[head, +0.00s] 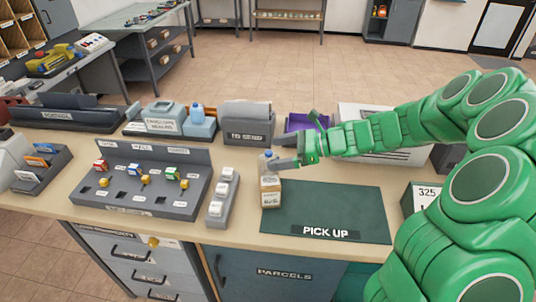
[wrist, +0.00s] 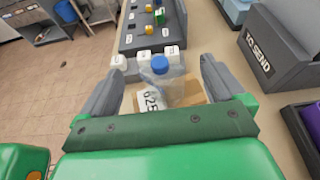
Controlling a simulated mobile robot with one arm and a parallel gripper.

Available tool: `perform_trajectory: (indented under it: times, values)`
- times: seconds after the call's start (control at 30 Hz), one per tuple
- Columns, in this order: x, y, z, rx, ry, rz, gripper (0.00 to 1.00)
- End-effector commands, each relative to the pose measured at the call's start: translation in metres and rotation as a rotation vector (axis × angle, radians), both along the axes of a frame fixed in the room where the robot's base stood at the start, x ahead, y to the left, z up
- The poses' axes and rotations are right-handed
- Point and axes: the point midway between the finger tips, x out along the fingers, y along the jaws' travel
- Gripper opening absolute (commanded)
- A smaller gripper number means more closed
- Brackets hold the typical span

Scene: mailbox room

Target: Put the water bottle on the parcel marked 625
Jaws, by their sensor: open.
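The water bottle (head: 268,162), clear with a blue cap, stands upright and appears to rest on top of the parcel marked 625 (head: 270,191). The parcel is a small cardboard box with a white label, at the left edge of the green mat. In the wrist view the bottle (wrist: 161,78) is between the two fingers, with the parcel's 625 label (wrist: 152,98) below it. My gripper (head: 284,160) is open around the bottle, with a visible gap on each side in the wrist view (wrist: 161,70). The bottle's lower part is hard to make out.
The dark green PICK UP mat (head: 325,205) is bare right of the parcel. A grey holder with white blocks (head: 222,196) stands close on the left.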

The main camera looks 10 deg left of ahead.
Motion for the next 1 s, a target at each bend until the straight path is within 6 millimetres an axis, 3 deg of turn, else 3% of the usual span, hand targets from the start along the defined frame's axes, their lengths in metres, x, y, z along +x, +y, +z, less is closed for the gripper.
perform_trajectory:
  times: [0.2,0.5,0.83,1.0]
  values:
    - [0.001,-0.034,0.011,-0.002,-0.001,-0.004,0.96]
    - [0.001,-0.061,0.021,-0.002,0.0,-0.003,0.96]
    - [-0.005,-0.062,0.025,-0.011,-0.014,0.017,0.96]
    - [-0.036,-0.051,0.037,-0.067,-0.101,0.115,0.96]
